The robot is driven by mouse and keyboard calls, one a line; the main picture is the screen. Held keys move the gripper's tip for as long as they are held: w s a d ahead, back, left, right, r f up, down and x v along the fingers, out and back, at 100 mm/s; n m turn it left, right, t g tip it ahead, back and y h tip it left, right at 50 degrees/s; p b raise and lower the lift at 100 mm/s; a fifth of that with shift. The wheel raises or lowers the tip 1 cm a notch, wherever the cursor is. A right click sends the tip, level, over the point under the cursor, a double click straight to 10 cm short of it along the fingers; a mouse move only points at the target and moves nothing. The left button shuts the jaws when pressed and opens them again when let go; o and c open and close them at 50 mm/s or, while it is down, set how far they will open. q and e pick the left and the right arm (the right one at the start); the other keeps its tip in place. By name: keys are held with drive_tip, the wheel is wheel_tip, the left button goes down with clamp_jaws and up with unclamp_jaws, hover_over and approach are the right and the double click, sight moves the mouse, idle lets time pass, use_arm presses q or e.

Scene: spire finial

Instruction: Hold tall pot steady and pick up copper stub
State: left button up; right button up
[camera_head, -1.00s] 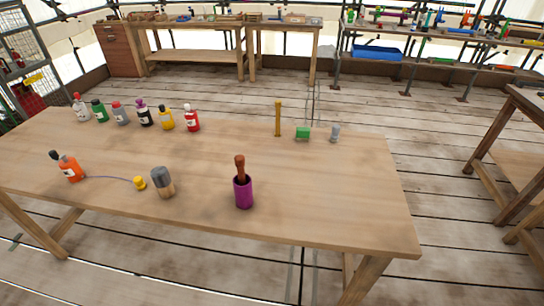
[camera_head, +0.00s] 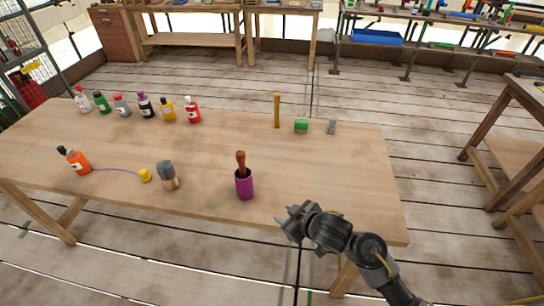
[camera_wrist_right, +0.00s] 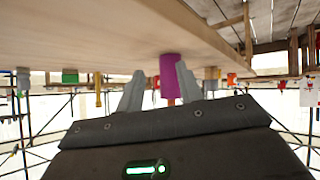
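The tall pot (camera_head: 244,186) is purple and stands upright near the front edge of the table. A copper-brown stub (camera_head: 241,162) stands up out of its mouth; its lower end is hidden inside. My right gripper (camera_head: 287,217) is open and empty, to the right of the pot near the table's front edge. The wrist view appears upside down. There the pot (camera_wrist_right: 169,66) shows beyond and between the two spread fingers (camera_wrist_right: 158,88), apart from them. My left gripper is not in view.
The wooden table (camera_head: 340,190) also bears a grey-and-tan cylinder (camera_head: 168,176), a yellow piece (camera_head: 145,175) and an orange bottle (camera_head: 79,161). Several bottles stand at the back left. A yellow post (camera_head: 277,110), a green block (camera_head: 301,126) and a grey piece (camera_head: 332,126) stand at the back.

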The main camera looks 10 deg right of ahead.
drive_tip(key=w+a+r+n+g+y, duration=0.2)
drive_tip(key=w+a+r+n+y, duration=0.3)
drive_tip(key=w, duration=0.4)
use_arm(q)
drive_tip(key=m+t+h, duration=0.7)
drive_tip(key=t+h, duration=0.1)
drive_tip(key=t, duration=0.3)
approach(241, 189)
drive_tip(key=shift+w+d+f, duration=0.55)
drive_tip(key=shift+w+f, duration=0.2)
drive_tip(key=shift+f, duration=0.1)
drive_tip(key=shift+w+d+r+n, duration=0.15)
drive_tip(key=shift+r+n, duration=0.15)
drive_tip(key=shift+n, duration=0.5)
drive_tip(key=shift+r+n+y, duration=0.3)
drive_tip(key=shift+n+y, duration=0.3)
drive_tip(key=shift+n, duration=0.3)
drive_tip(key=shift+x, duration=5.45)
use_arm(e)
drive_tip(key=w+d+r+n+g, duration=0.1)
drive_tip(key=w+d+r+g, duration=0.1)
drive_tip(key=r, duration=0.4)
drive_tip(key=shift+w+d+r+g, duration=0.35)
drive_tip(key=shift+w+g, duration=0.2)
drive_tip(key=shift+g, duration=0.45)
